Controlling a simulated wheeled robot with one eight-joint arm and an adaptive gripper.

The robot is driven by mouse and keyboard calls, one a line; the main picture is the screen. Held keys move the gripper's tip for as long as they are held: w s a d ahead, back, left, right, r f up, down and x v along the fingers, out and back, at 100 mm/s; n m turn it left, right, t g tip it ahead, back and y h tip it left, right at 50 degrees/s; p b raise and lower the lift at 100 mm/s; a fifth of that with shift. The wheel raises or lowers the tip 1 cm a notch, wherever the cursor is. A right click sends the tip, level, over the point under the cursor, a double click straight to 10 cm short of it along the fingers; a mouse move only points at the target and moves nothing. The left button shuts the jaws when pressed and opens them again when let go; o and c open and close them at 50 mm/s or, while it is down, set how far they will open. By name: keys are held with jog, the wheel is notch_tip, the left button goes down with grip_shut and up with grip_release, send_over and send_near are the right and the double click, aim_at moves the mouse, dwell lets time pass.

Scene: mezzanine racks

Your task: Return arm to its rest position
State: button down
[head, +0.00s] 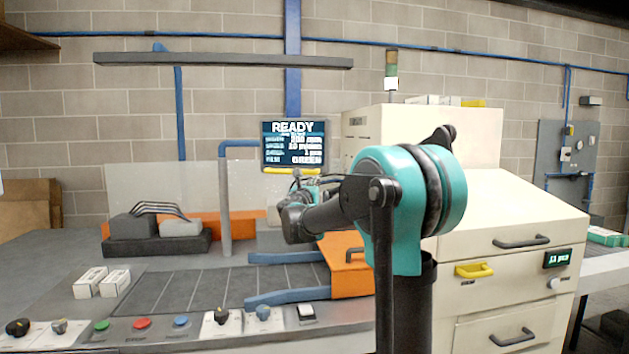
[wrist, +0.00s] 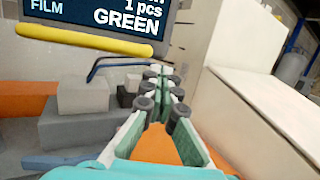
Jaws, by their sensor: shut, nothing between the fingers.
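My arm, teal and black, rises in the right half of the head view and reaches forward over the machine bench. My gripper (wrist: 160,85) shows in the wrist view with its fingers together and nothing held. It points ahead, past the lower right of the display screen (wrist: 100,15). In the head view my own arm links hide most of the gripper. The same screen (head: 293,143) reads READY and GREEN there, with a yellow bar along its bottom edge.
A slatted bed (head: 215,290) lies in front, with blue guides and an orange block (head: 350,285). A cream cabinet (head: 520,230) stands close on the right. Two white boxes (head: 102,281) and coloured buttons (head: 142,323) sit at the left front. A grey overhead bar (head: 220,61) crosses above.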

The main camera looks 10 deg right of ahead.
jog(key=s+a+f, duration=0.1)
jog(key=s+f, duration=0.1)
jog(key=s, duration=0.5)
jog(key=s+d+f+m+g, duration=0.45)
jog(key=s+f+m, duration=0.4)
jog(key=f, duration=0.25)
jog(key=s+d+f+m+g, duration=0.45)
jog(key=s+f+m, duration=0.4)
jog(key=f, duration=0.25)
jog(key=s+a+f+m+g+y, duration=0.1)
jog(key=s+a+f+m+y, duration=0.2)
jog(key=s+f, duration=0.4)
jog(key=s+a+f+m+g+y, duration=0.2)
jog(key=s+a+f+m+y, duration=0.1)
jog(key=s+f+m, duration=0.3)
jog(key=s+a+f+m+g+y, duration=0.2)
jog(key=s+a+f+m, duration=0.2)
jog(key=s+f, duration=0.4)
jog(key=shift+s+m+y, duration=0.2)
jog(key=shift+m+y, duration=0.2)
jog(key=shift+a+r, duration=0.1)
jog(key=shift+a, duration=0.05)
